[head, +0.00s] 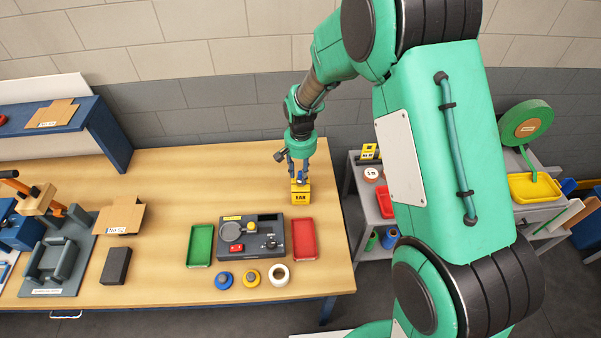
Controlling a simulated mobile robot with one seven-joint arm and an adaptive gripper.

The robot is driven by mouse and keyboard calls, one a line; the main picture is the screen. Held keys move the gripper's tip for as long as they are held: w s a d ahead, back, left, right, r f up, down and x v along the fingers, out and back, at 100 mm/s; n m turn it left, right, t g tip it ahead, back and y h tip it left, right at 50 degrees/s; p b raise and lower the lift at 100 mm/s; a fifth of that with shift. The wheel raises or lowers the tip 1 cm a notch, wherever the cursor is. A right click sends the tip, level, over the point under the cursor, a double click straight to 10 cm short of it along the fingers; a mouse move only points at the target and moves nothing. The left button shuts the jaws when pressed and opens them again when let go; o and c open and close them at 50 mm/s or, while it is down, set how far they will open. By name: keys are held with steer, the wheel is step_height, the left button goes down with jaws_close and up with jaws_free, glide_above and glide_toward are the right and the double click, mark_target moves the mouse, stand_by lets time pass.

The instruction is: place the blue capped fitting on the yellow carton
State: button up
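The yellow carton (301,194), with dark lettering on its front, stands near the back right of the wooden table. A small blue piece (300,177), which looks like the blue capped fitting, is at the carton's top between my fingers. My gripper (299,178) points down directly over the carton, with its fingertips close to the carton's top. The fingers hide much of the blue piece. I cannot tell whether they grip it or stand apart from it, or whether it rests on the carton.
A dark grey device (250,248) sits in front, between a green tray (201,245) and a red tray (304,239). Table left of the carton is clear.

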step_height(320, 180, up, 12)
stand_by(0.6)
steer(key=shift+r, duration=0.15)
stand_by(0.6)
steer(key=s+d+r+t, duration=0.1)
steer(key=s+d+r, duration=0.25)
steer(key=r, duration=0.25)
steer(key=s+d+r+n+t, duration=0.1)
steer(key=s+d+r, duration=0.1)
steer(key=s+r, duration=0.35)
steer(key=s+d+r+t, duration=0.1)
steer(key=s+d+r, duration=0.25)
steer(key=r, duration=0.25)
steer(key=s+d+r+t, duration=0.1)
steer(key=s+d+r, duration=0.2)
steer(key=s, duration=0.8)
steer(key=s+d+r+n+t, duration=0.1)
steer(key=s+d+r, duration=0.2)
steer(key=s, duration=0.7)
steer(key=shift+s+r+t, duration=0.15)
steer(key=shift+s+t, duration=0.15)
steer(key=shift+s, duration=0.1)
